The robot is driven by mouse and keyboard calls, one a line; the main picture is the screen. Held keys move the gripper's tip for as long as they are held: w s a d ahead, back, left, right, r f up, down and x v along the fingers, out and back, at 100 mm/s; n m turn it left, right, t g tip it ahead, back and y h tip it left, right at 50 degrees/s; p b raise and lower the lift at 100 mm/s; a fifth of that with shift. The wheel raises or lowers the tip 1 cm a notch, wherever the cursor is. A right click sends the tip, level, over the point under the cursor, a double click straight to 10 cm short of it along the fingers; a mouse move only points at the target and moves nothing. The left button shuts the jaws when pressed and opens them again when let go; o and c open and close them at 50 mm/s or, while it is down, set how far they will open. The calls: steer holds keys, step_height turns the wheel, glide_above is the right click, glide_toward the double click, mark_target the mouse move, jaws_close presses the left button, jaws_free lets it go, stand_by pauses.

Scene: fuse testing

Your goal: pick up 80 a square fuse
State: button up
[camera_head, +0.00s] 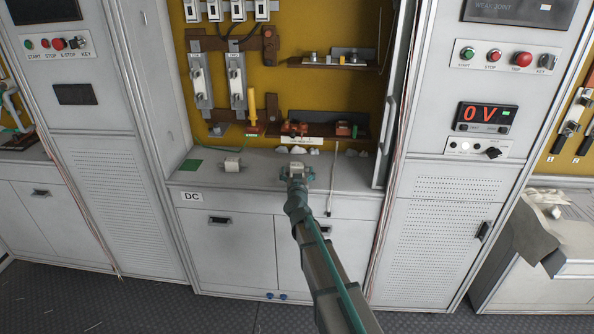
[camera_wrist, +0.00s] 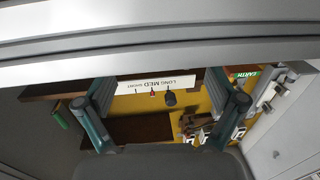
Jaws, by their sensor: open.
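A white block-shaped piece (camera_head: 232,164) stands on the grey counter (camera_head: 262,172), left of my gripper. Several small white pieces (camera_head: 313,151) lie along the back of the counter; I cannot read any rating, so I cannot tell which is the 80 A square fuse. My gripper (camera_head: 296,174) is open over the middle of the counter. A small pale shape shows at its tip in the head view; I cannot tell whether it is a piece or part of my gripper. In the wrist view the teal fingers (camera_wrist: 167,112) are spread, with no fuse clearly between them.
A yellow panel (camera_head: 330,30) with fuse holders (camera_head: 236,80) rises behind the counter. A LONG MED SHORT label (camera_wrist: 157,82) shows upside down in the wrist view. An open cabinet door edge (camera_head: 388,120) bounds the right side.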

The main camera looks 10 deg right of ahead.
steer(key=shift+w+d, duration=0.15)
steer(key=shift+w, duration=1.05)
steer(key=shift+s, duration=0.1)
steer(key=shift+c, duration=0.2)
steer(key=c, duration=1.5)
steer(key=shift+r, duration=0.1)
